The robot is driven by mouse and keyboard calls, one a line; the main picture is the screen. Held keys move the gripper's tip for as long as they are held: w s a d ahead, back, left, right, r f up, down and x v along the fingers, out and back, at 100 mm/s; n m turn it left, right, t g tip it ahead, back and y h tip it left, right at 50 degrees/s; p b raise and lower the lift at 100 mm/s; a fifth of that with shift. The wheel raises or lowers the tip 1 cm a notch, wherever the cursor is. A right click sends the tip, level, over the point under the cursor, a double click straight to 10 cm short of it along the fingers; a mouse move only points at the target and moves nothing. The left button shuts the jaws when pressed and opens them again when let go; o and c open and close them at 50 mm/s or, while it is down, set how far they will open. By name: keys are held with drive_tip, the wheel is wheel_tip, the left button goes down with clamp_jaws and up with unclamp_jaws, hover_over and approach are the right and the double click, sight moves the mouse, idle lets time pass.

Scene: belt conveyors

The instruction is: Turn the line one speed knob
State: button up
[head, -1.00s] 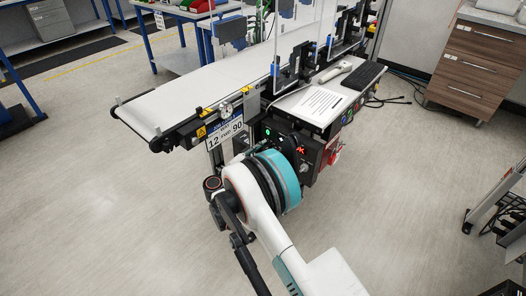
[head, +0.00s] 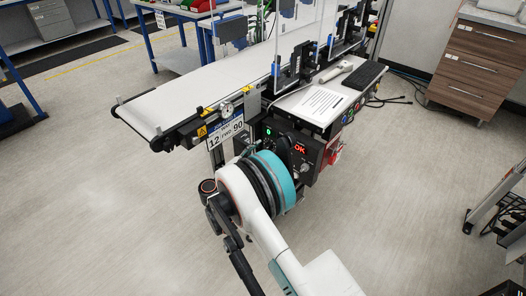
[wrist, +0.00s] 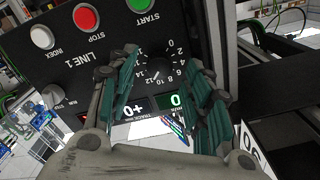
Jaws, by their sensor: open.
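The line one speed knob (wrist: 160,71) is a black dial with white numbers around it, on the black LINE 1 panel (wrist: 83,62), upside down in the wrist view. My gripper (wrist: 158,58) is open, its two teal-padded fingers to either side of the dial. I cannot tell whether they touch the knob. A green display (wrist: 174,101) reading 0 and a white TRACK display (wrist: 132,110) reading +0 lie below the dial. In the head view my teal wrist hides the gripper and part of the control box (head: 318,146).
Green START (wrist: 139,4), red STOP (wrist: 86,18) and white INDEX (wrist: 42,37) buttons and a RUN/STEP key switch (wrist: 53,94) share the panel. The conveyor belt (head: 190,88) stands behind the arm. A shelf holds a sheet (head: 318,104), scanner (head: 336,72) and keyboard (head: 364,75).

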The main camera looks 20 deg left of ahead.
drive_tip(key=v, duration=1)
drive_tip(key=shift+w, duration=0.1)
